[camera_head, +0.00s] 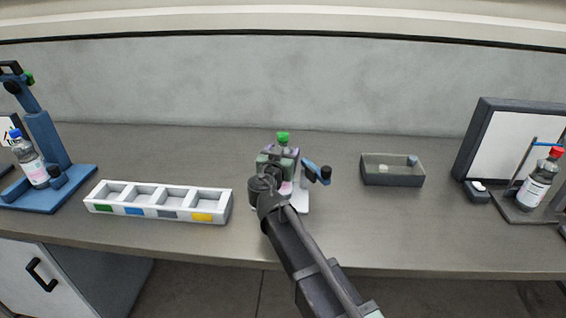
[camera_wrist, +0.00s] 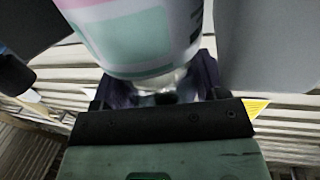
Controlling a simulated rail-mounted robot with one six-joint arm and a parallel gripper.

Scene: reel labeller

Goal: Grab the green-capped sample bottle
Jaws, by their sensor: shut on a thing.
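The green-capped sample bottle (camera_head: 283,138) is upright at the middle of the bench, with its green cap showing above my gripper. My gripper (camera_head: 279,174) is in front of it and hides most of its body. In the wrist view the bottle (camera_wrist: 140,35) fills the top middle, with a white, pink and green label. My gripper (camera_wrist: 155,98) is shut on the bottle. The bottle is at a small light-grey stand (camera_head: 302,198) with a blue arm (camera_head: 315,170). I cannot tell whether its base touches the stand.
A white four-slot tray (camera_head: 160,218) with coloured tags lies to the left. A grey open bin (camera_head: 392,180) is to the right. A blue-capped bottle (camera_head: 30,160) stands in a blue stand at far left. A red-capped bottle (camera_head: 538,180) stands at far right by a white panel (camera_head: 500,140).

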